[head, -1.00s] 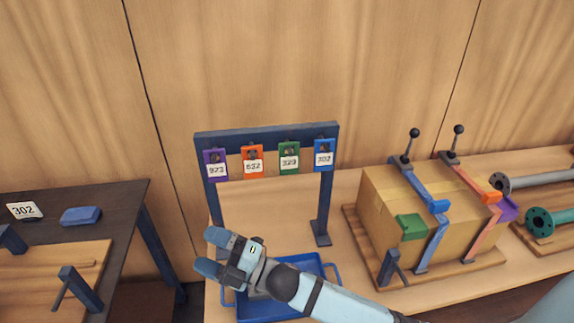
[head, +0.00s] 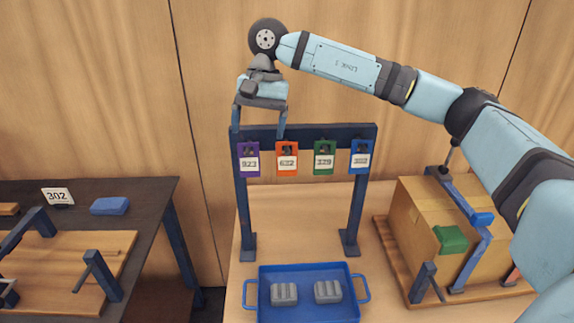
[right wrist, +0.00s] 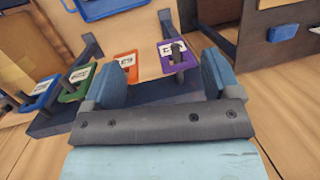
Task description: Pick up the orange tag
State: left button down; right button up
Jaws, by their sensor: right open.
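The orange tag (head: 287,159), marked 632, hangs on the dark blue rack (head: 310,133) between the purple tag (head: 249,160) and the green tag (head: 324,158). It also shows in the right wrist view (right wrist: 125,66), partly behind the left finger. My right gripper (head: 259,134) is open and empty at the rack's top bar. It points down, with its fingers above and around the space over the purple and orange tags. In the right wrist view the open fingers (right wrist: 163,80) frame the purple tag more than the orange one. My left gripper is not clearly in view.
A blue tag (head: 361,158) hangs at the rack's right end. A blue tray (head: 308,313) with two grey blocks lies below. A clamped cardboard box (head: 455,225) stands right. A dark table (head: 150,205) with a 302 card stands left.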

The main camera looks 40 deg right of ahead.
aim_at(287, 142)
jog(key=d+r+h, duration=0.1)
jog(key=d, duration=0.1)
jog(key=d+r, duration=0.1)
jog(key=d, duration=0.1)
jog(key=d+r+h, duration=0.1)
jog(key=d+r, duration=0.1)
jog(key=shift+d+t+h, duration=0.3)
jog(key=shift+d+t, duration=0.1)
jog(key=shift+n, duration=0.3)
notch_tip(287, 142, down, 8)
jog(key=shift+r+p, duration=0.15)
jog(key=shift+p, duration=0.2)
notch_tip(287, 142, down, 5)
jog(key=shift+s+r+p, duration=0.1)
jog(key=shift+p, duration=0.55)
jog(key=shift+f, duration=0.3)
jog(key=c, duration=1)
